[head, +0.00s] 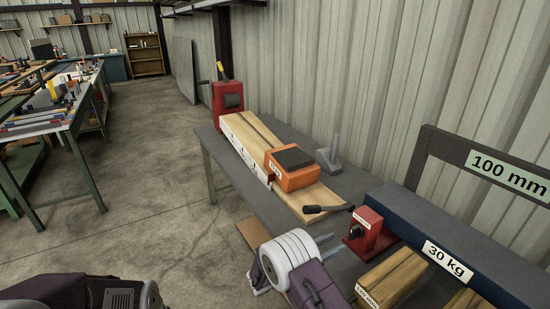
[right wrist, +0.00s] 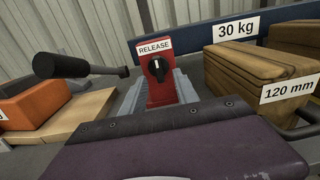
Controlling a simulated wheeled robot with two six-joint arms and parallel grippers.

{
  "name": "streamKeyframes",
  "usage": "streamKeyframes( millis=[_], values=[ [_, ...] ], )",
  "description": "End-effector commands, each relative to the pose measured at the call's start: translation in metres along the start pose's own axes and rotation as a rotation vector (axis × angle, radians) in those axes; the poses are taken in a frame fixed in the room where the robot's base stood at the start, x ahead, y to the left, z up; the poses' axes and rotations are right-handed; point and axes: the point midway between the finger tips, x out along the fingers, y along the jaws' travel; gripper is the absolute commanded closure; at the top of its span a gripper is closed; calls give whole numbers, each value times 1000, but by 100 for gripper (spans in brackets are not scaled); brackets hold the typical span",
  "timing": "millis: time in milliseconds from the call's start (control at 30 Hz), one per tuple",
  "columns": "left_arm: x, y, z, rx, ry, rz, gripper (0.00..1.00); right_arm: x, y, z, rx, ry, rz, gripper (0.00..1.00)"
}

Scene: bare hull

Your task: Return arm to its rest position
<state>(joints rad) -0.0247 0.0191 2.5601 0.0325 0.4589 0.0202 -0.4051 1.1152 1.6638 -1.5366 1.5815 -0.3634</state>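My right gripper (head: 331,243) is at the lower middle of the head view, above the near part of the grey bench, with its purple and white wrist behind it. Its two grey fingers stand apart and nothing shows held between them. In the right wrist view the fingers (right wrist: 158,88) show on either side of the red release box (right wrist: 159,66), which has a black knob and lies beyond them. I cannot tell whether they touch it. In the head view the red box (head: 368,232) is just right of the fingertips. My left gripper is not in view.
A black-handled lever (head: 325,209) reaches left from the red box. An orange block (head: 291,168) sits on a long wooden beam (head: 240,136). A dark blue 30 kg bar (head: 455,250) and wooden blocks (head: 392,279) are to the right. Open floor (head: 130,175) lies left.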

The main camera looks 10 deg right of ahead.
Motion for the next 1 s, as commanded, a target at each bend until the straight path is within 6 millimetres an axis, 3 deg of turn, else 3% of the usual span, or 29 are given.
streamKeyframes(
  millis=[100, 167, 200, 267, 333, 400, 433, 500, 633, 700, 800, 1000],
  values=[
    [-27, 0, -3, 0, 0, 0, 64, 28, -10, 86, 132, 0, -79, 64],
    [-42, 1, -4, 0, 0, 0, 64, 46, -44, 131, 198, 36, -188, 64],
    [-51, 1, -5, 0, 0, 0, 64, 53, -76, 149, 246, 103, -281, 64],
    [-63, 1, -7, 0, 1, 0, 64, 51, -126, 157, 340, 241, -428, 64],
    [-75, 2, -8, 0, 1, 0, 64, 29, -180, 150, 493, 436, -607, 64],
    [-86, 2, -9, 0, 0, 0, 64, -17, -218, 132, 703, 650, -805, 64],
    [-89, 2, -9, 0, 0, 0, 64, -40, -226, 121, 801, 736, -889, 64],
    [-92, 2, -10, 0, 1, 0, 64, -89, -230, 100, 1025, 895, -1067, 64],
    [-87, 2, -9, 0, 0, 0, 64, -149, -212, 68, 1339, 1038, -1333, 64],
    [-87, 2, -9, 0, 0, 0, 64, -159, -197, 62, 1468, 1058, -1421, 64],
    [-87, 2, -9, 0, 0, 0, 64, -157, -178, 64, 1575, 1077, -1440, 64],
    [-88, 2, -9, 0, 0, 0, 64, -156, -177, 64, 1584, 1074, -1441, 64]
  ],
)
